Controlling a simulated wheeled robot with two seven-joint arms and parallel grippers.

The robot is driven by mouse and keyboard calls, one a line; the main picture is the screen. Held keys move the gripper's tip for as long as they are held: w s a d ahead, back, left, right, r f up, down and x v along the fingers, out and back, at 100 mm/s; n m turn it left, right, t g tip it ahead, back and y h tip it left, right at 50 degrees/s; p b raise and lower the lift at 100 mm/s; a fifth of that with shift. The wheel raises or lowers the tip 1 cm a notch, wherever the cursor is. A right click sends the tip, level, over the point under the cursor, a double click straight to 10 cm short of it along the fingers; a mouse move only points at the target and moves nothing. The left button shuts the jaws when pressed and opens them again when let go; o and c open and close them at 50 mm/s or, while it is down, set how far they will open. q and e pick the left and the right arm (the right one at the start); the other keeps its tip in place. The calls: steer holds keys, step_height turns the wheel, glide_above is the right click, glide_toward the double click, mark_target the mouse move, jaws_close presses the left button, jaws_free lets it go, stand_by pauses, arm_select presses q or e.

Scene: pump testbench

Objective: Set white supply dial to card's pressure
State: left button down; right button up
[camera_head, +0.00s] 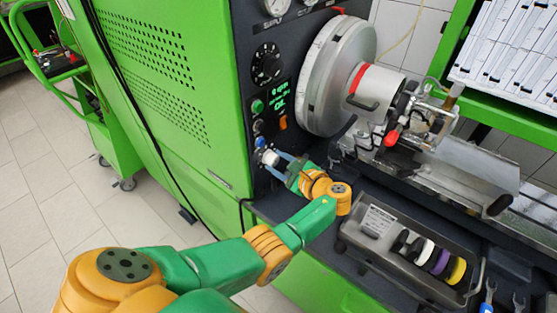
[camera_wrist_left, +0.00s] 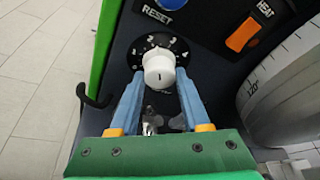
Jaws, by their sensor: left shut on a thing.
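The white supply dial (camera_head: 269,158) sits low on the dark control panel of the green machine. In the left wrist view the white knob (camera_wrist_left: 159,68) stands on a black numbered ring, with a short dark mark on its face. My left gripper (camera_head: 277,161) has its blue fingers on either side of the knob, shut on it; the fingers also show in the left wrist view (camera_wrist_left: 160,76). The exact number the dial points at is unclear. A small printed card (camera_head: 378,220) stands at the tray; its text is too small to read. My right gripper is out of view.
Above the dial are a blue RESET button (camera_wrist_left: 158,10), an orange HEAT switch (camera_wrist_left: 243,34) and a black dial (camera_head: 266,63). A large silver drum (camera_head: 322,75) stands right of the panel. A grey tray (camera_head: 400,268) holds several coloured discs.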

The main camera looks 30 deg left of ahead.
arm_select(q)
steer(key=shift+m+g+b, duration=0.3)
steer(key=shift+m+g, duration=0.2)
steer(key=shift+m, duration=0.1)
steer(key=shift+w+m+g+b, duration=0.1)
steer(key=shift+m+g+b, duration=0.2)
steer(key=shift+m+b, duration=0.25)
steer(key=shift+m+g+b, duration=0.5)
steer(key=shift+m+b, duration=0.35)
steer(key=shift+b, duration=0.15)
steer(key=shift+m+g+b, duration=0.3)
steer(key=shift+b, duration=0.05)
steer(key=shift+r, duration=0.1)
steer(key=shift+c, duration=1.8)
jaws_free()
